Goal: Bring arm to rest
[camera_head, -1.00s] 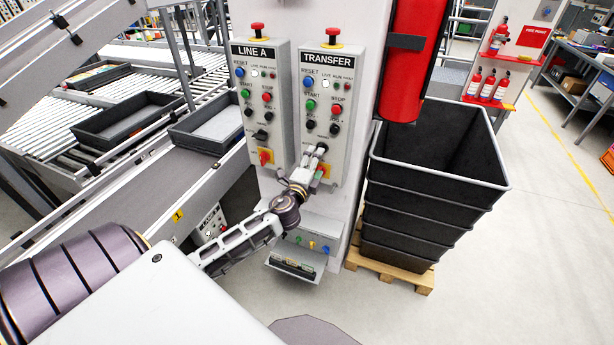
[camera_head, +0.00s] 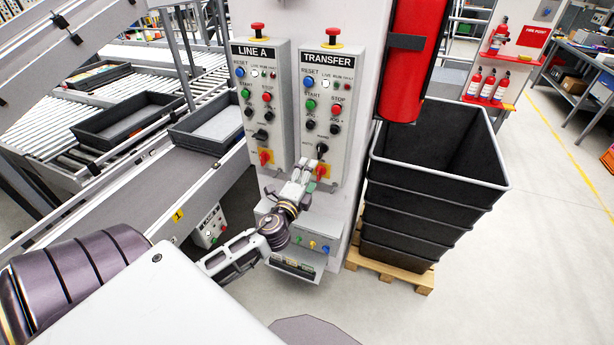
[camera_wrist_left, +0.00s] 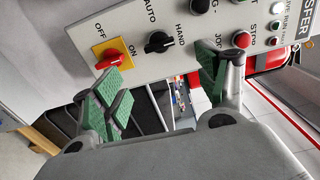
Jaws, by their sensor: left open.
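My left gripper (camera_head: 303,178) is in front of the lower edge of the grey TRANSFER panel (camera_head: 347,130), in the head view. In the left wrist view its green-padded fingers (camera_wrist_left: 164,82) are apart with nothing held between them. The panel's black AUTO/HAND selector (camera_wrist_left: 158,42) and red OFF/ON switch (camera_wrist_left: 109,60) on a yellow plate show just beyond the fingers. In the head view the selector (camera_head: 322,149) is clear of the gripper, and the red switch (camera_head: 319,171) sits close beside the fingertips. My right gripper is in neither view.
The LINE A panel (camera_head: 259,88) stands left of the TRANSFER panel. A stack of dark crates (camera_head: 412,217) on a wooden pallet (camera_head: 389,270) is to the right. A roller conveyor (camera_head: 165,75) runs on the left. Open floor (camera_head: 500,270) lies at the right front.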

